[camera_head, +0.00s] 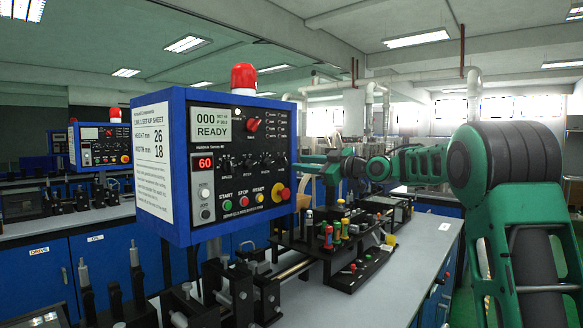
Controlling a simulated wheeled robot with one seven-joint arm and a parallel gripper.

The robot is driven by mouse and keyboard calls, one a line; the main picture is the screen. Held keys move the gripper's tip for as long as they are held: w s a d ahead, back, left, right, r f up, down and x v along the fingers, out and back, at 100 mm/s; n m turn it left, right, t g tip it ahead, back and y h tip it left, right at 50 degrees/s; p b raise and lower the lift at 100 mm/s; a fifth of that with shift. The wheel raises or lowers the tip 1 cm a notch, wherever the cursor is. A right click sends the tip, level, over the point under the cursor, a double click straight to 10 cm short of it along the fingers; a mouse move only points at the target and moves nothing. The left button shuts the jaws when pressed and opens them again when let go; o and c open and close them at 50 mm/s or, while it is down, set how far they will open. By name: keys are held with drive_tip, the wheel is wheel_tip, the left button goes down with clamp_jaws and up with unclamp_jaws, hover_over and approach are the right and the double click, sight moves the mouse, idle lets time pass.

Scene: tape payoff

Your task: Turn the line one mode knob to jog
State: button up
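A blue control box (160,215) stands at left centre, with a set-up sheet on its side that seems to read line 1. Its dark front panel has a red pointer knob (254,124) at the top, right of a display (211,125) reading READY. The marks around this knob are too small to read.
A red emergency button (281,192) and several coloured buttons line the panel's lower part. A red beacon (244,77) tops the box. A rack of coloured-handled tools (335,236) stands on the grey bench (405,285). A similar box (95,145) stands behind left.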

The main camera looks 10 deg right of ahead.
sight(287, 162)
drive_tip(key=x, duration=0.6)
drive_tip(key=shift+a, duration=0.1)
drive_tip(key=c, duration=0.7)
drive_tip(key=shift+d, duration=0.35)
clamp_jaws()
drive_tip(key=shift+a, duration=0.15)
